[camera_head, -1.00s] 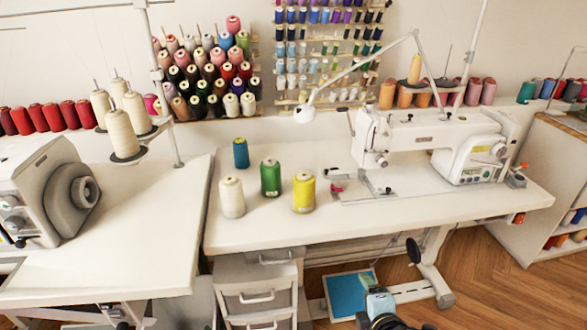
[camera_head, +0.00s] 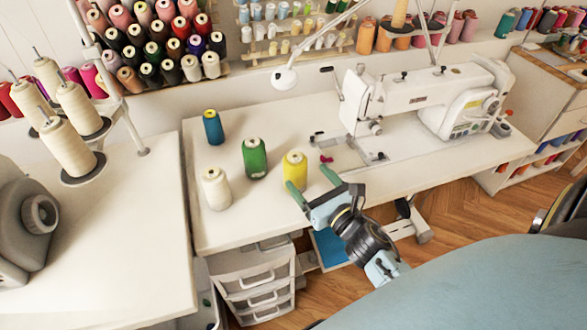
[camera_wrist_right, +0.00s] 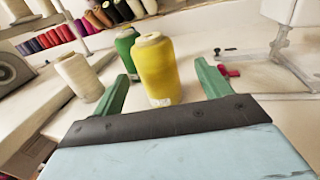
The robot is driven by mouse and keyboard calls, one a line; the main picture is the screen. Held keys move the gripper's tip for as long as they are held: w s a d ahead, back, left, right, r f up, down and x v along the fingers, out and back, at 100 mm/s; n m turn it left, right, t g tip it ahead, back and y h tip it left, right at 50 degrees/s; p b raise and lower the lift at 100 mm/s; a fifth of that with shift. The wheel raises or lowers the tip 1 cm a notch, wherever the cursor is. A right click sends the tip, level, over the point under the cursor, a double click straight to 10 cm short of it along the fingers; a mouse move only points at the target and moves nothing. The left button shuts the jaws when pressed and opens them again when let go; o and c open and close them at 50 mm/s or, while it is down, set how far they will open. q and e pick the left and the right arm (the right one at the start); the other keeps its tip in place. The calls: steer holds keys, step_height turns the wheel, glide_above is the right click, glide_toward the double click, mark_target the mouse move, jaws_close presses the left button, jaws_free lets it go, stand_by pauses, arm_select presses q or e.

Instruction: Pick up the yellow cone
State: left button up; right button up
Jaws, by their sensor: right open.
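The yellow cone (camera_head: 294,170) stands upright on the white sewing table (camera_head: 240,229), near its front edge. It also shows in the right wrist view (camera_wrist_right: 157,70), ahead of and between the two green fingers. My right gripper (camera_head: 310,180) is open and empty, with its fingertips close in front of the cone. I cannot tell whether either finger touches it. My left gripper is not in view.
A green cone (camera_head: 255,159) stands just left of the yellow one, with a white cone (camera_head: 215,189) and a blue cone (camera_head: 213,127) beyond. The white sewing machine (camera_head: 420,100) stands to the right. A lamp head (camera_head: 284,78) hangs over the table's back.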

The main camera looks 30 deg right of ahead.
mark_target(291, 163)
steer(key=w, duration=0.7)
steer(key=shift+w+a+f, duration=0.15)
steer(key=shift+w+a, duration=0.15)
steer(key=shift+w, duration=0.05)
steer(key=c, duration=1.1)
